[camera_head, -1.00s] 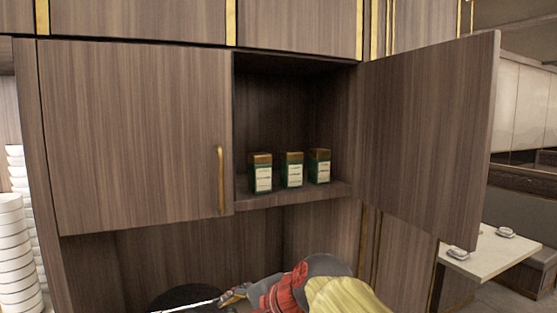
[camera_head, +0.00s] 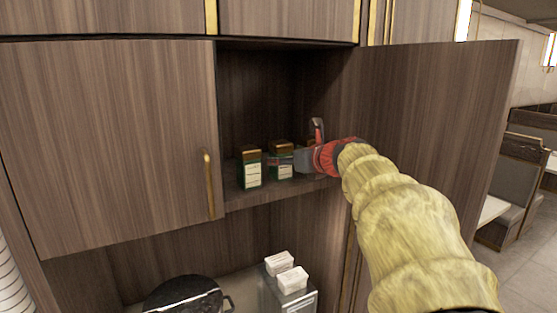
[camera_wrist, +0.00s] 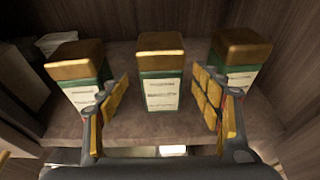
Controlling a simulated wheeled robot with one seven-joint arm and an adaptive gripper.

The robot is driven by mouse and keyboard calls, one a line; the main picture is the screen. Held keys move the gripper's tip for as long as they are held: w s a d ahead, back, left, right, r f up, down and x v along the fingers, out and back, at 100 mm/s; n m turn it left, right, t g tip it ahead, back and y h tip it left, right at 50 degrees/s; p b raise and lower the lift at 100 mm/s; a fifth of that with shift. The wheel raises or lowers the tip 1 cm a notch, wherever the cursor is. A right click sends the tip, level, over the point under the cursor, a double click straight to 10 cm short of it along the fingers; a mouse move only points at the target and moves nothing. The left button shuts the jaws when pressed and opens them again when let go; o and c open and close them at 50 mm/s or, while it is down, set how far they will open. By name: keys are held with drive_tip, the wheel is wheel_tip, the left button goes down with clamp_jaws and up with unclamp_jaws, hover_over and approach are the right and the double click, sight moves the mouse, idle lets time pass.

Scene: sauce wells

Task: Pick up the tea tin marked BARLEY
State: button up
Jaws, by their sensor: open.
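Three green tea tins with gold lids and pale labels stand upright in a row on the cupboard shelf. The left tin (camera_head: 250,168), the middle tin (camera_head: 281,158) and the right tin (camera_wrist: 238,62) all show in the wrist view. The label print is too small to read, so I cannot tell which is BARLEY. My gripper (camera_wrist: 160,100) is open, its padded fingers on either side of the middle tin (camera_wrist: 161,85), which stands between and just beyond them. In the head view my gripper (camera_head: 305,148) largely hides the right tin.
The cupboard's right door (camera_head: 440,140) stands open beside my arm; the left door (camera_head: 110,140) is shut. The shelf edge (camera_head: 262,196) runs just below the tins. White boxes (camera_head: 285,272) and a dark round pot (camera_head: 185,296) sit on the counter below.

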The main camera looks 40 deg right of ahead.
drive_tip(key=x, duration=0.4)
drive_tip(key=shift+w+d+r+p, duration=0.15)
drive_tip(key=shift+w+p, duration=0.1)
drive_tip(key=shift+p, duration=0.1)
drive_tip(key=shift+s, duration=0.15)
drive_tip(key=shift+c, duration=1.7)
drive_tip(key=c, duration=1)
drive_tip(key=shift+c, duration=0.2)
